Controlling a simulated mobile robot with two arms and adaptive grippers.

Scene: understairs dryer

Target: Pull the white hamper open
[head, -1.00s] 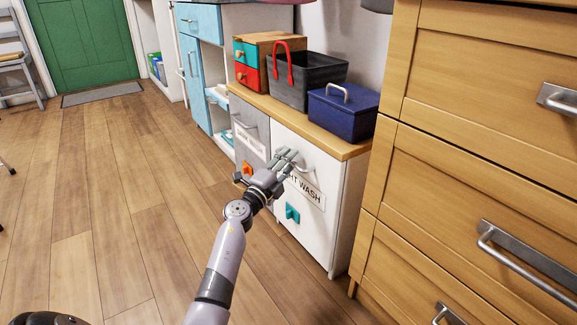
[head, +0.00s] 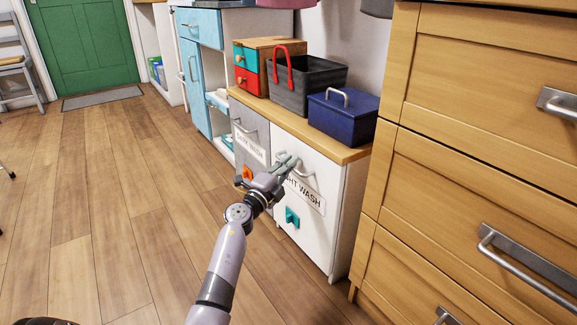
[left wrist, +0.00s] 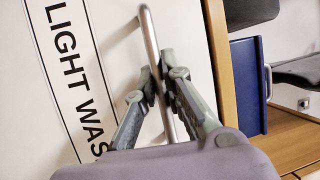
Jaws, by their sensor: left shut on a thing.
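The white hamper (head: 318,238) stands under the wooden top, with a "LIGHT WASH" label and a teal clip (head: 292,217) on its front. Its front looks upright and about level with the grey hamper beside it. My left gripper (head: 288,163) is at the metal bar handle (head: 306,171) near the hamper's top edge. In the left wrist view, the fingers (left wrist: 159,82) are shut on the handle bar (left wrist: 151,35), one finger on each side. The label (left wrist: 73,70) is left of the fingers. My right gripper is not in view.
The grey hamper (head: 257,140) with an orange clip is on the left. On the wooden top (head: 340,150) are a blue box (head: 343,118), a dark basket (head: 306,85) and small drawers. Wooden drawers (head: 470,130) stand close on the right. The floor in front is clear.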

